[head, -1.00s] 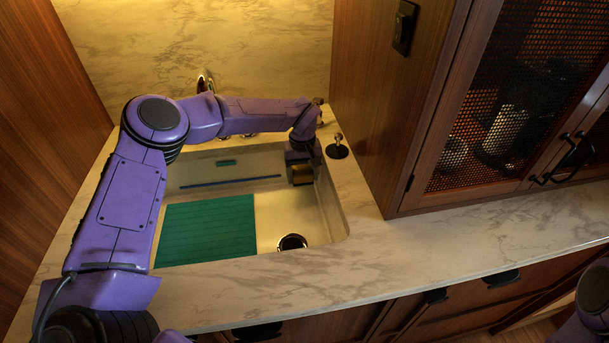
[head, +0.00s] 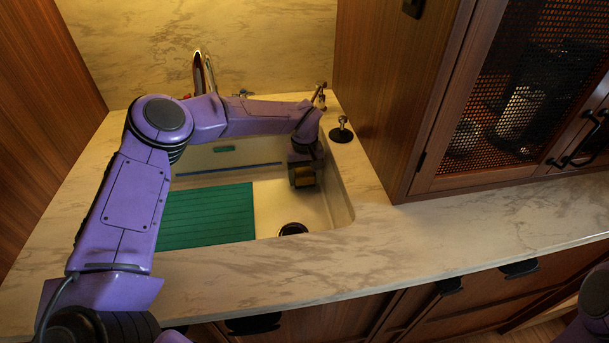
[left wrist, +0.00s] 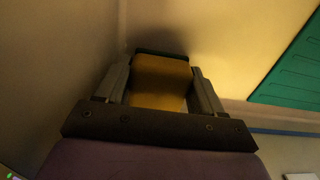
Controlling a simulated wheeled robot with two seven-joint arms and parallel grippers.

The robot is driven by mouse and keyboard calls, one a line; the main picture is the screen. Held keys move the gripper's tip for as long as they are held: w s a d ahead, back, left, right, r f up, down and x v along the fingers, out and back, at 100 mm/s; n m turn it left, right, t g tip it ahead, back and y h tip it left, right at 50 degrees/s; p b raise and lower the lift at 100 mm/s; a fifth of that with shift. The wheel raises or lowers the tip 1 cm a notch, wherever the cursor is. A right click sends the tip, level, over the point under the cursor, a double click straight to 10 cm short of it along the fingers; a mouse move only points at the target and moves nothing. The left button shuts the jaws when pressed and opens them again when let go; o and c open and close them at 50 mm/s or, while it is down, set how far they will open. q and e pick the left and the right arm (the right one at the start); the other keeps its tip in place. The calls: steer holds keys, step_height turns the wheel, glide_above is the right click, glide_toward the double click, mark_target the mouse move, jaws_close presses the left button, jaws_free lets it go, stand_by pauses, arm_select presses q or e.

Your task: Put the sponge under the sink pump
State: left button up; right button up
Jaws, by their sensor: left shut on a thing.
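The yellow-brown sponge (head: 304,177) is in my left gripper (head: 304,180), inside the right part of the sink basin. In the left wrist view the sponge (left wrist: 160,82) sits between both fingers of the left gripper (left wrist: 160,85), with a dark strip along its far end. The basin floor lies beyond it; I cannot tell whether the sponge touches it. A pump (head: 342,130) with a round black base stands on the counter right of the basin, behind and right of the gripper. My right gripper is out of view.
The sink (head: 340,205) has a green ribbed mat (head: 205,217) on its left and a drain (head: 293,229) near the front. A faucet (head: 203,72) rises behind my left arm. A wooden cabinet (head: 400,120) borders the counter on the right. The front counter (head: 400,232) is clear.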

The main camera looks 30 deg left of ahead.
mark_target(304, 173)
arm_select(q)
steer(key=shift+f, duration=0.6)
steer(key=o, duration=1.1)
steer(key=shift+r, duration=0.1)
steer(key=shift+r, duration=0.3)
step_height(304, 173, up, 10)
steer(key=shift+f+b, duration=0.1)
steer(key=shift+b, duration=0.3)
